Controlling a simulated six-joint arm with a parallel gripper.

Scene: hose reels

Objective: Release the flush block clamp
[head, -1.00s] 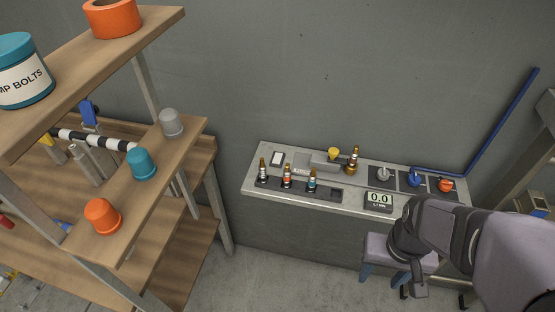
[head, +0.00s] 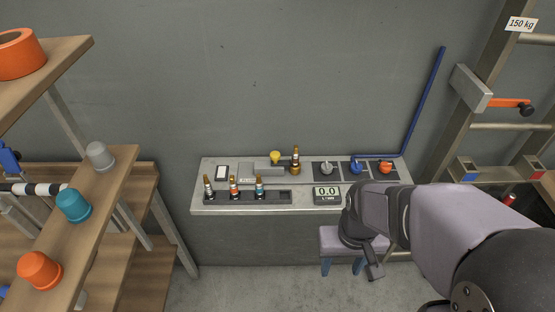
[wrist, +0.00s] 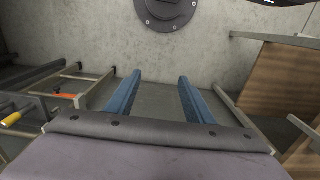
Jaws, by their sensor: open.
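The flush block (head: 268,169) is a small grey block at the back of the grey bench in the head view. A yellow knob (head: 275,157), which looks like its clamp, stands on top. A brass-tipped nozzle (head: 295,160) stands upright at the block's right end. I cannot tell at this size how the clamp is set. My gripper (head: 342,265) hangs in front of the bench, below its front edge and apart from the block, blue fingers pointing down. In the wrist view my gripper (wrist: 160,80) is open with nothing between the fingers.
Several nozzles (head: 234,187) stand in a front rack. A display (head: 327,195) reads 0.0. Grey, blue and orange knobs (head: 357,166) sit at the bench's right. Wooden shelves (head: 100,200) stand left; a metal frame (head: 490,100) with an orange handle stands right. The wall behind is bare.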

